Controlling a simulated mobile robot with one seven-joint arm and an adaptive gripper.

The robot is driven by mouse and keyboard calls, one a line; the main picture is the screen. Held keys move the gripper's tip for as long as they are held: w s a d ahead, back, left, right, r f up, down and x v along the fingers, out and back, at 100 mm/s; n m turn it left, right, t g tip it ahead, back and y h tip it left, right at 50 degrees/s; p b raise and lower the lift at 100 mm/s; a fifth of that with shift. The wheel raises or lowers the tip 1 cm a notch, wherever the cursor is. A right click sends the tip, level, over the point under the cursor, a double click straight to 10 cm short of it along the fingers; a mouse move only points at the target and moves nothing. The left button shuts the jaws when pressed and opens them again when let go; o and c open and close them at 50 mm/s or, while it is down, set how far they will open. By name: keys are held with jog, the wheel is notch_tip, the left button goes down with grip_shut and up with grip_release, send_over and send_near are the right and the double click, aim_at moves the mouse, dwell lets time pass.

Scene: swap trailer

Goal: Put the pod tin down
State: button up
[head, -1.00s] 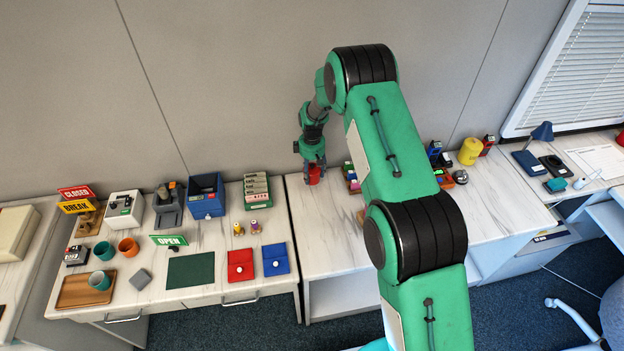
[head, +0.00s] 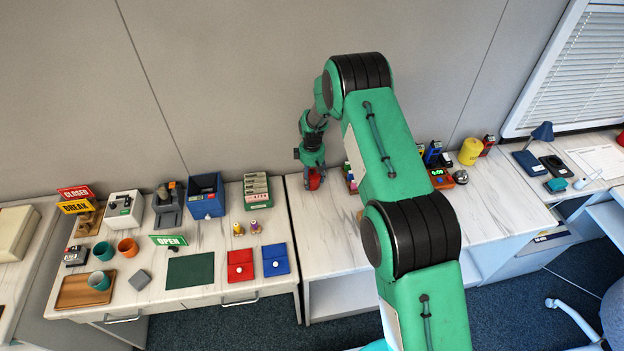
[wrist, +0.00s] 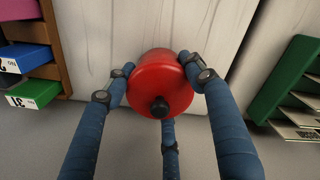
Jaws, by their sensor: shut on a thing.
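The pod tin (wrist: 168,85) is red and round with a black knob, and it fills the middle of the wrist view. My gripper (wrist: 160,78) is shut on it, its blue fingers around the tin's sides. In the head view my gripper (head: 313,175) is low over the white counter (head: 335,235), near the wall, with a bit of the red tin (head: 314,182) showing between the fingers. I cannot tell whether the tin touches the counter.
A green file rack (head: 257,192) stands to the left of my gripper, and it also shows at the right of the wrist view (wrist: 285,82). A drawer box (wrist: 58,60) is at the left there. The counter in front is clear.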

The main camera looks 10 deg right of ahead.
jog(key=o, duration=1.7)
jog(key=shift+f, duration=0.1)
notch_tip(320, 180, up, 12)
jog(key=shift+r+p, duration=0.1)
jog(key=shift+p, duration=0.35)
